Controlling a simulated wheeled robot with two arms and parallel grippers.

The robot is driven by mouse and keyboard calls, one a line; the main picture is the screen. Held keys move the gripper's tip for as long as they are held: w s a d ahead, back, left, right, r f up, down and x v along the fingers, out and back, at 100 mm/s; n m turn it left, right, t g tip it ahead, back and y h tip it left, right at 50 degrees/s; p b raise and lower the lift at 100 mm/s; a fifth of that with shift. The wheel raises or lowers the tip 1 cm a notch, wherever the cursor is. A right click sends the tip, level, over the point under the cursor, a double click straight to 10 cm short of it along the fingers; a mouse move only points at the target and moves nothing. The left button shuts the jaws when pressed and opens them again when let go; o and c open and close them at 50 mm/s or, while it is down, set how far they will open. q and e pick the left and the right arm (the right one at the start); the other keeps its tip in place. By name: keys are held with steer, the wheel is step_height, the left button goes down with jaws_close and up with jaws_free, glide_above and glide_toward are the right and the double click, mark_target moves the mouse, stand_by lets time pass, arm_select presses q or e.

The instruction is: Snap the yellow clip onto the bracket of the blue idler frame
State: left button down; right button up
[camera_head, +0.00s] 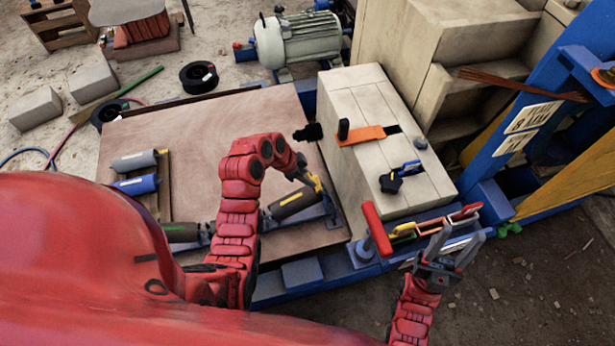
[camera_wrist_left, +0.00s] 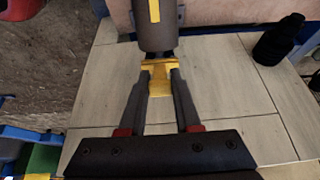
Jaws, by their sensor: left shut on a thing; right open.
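The blue idler frame (camera_head: 330,212) lies on the brown board, with a dark grey roller (camera_head: 292,203) with a yellow stripe in it. The roller also shows in the left wrist view (camera_wrist_left: 155,28). My left gripper (camera_head: 312,182) is shut on the yellow clip (camera_wrist_left: 160,78), at the roller's right end. In the left wrist view the clip sits between my fingertips (camera_wrist_left: 160,84), right at the roller's end. I cannot tell whether it touches or is on the bracket, which my gripper partly hides. My right gripper (camera_head: 453,250) is open and empty, beside a tray at the front right.
A beige block (camera_head: 375,110) with an orange strap and a blue-handled tool stands right of the board (camera_head: 215,115). A red-handled tool (camera_head: 376,228) stands beside the parts tray (camera_head: 465,212). Spare rollers (camera_head: 137,183) lie at the board's left. The board's upper middle is clear.

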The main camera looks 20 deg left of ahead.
arm_select(q)
steer(key=shift+b, duration=0.3)
stand_by(0.4)
steer(key=shift+b+x, duration=0.7)
steer(key=shift+x, duration=0.3)
steer(key=c, duration=0.5)
jaws_free()
steer(key=shift+c, duration=0.2)
steer(key=shift+r, duration=0.1)
steer(key=p+v, duration=0.7)
steer(key=v, duration=1)
steer(key=shift+r, duration=0.1)
